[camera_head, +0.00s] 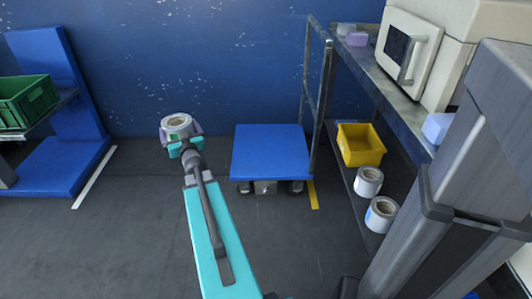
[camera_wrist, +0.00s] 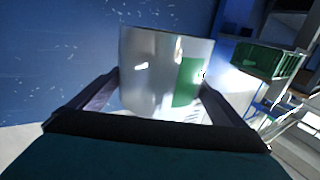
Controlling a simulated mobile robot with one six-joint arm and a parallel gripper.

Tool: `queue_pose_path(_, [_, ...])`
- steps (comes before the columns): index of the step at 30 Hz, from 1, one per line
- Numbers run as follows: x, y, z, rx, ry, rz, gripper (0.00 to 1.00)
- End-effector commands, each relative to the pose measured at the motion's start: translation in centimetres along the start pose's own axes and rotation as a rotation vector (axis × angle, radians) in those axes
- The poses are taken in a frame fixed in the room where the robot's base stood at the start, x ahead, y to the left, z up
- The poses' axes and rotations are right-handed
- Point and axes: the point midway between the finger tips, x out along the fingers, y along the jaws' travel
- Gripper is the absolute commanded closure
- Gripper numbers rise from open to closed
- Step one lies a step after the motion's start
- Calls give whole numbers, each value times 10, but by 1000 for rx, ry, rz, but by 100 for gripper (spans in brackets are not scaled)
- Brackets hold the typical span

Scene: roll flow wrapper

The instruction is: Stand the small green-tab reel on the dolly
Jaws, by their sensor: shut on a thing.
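My gripper (camera_head: 182,146) is shut on a small white reel (camera_head: 176,120), held raised to the left of the dolly in the head view. In the wrist view the reel (camera_wrist: 155,70) sits between the two fingers (camera_wrist: 155,98) and shows a green tab (camera_wrist: 187,82) on its side. The dolly (camera_head: 270,151) has a flat blue top, dark wheels, and stands on the floor near the blue wall. Its top is bare. The reel is apart from the dolly.
A metal shelf (camera_head: 352,198) at the right holds a yellow bin (camera_head: 360,145) and two white reels (camera_head: 368,182). A white machine (camera_head: 410,45) stands above. A green crate (camera_head: 26,102) sits on a blue stand at the left. Floor in front of the dolly is clear.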

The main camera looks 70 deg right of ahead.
Motion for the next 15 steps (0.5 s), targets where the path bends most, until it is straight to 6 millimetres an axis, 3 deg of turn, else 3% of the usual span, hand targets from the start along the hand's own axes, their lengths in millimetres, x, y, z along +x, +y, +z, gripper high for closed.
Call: queue_pose_path(15, [5,48,27,2,3,128,49])
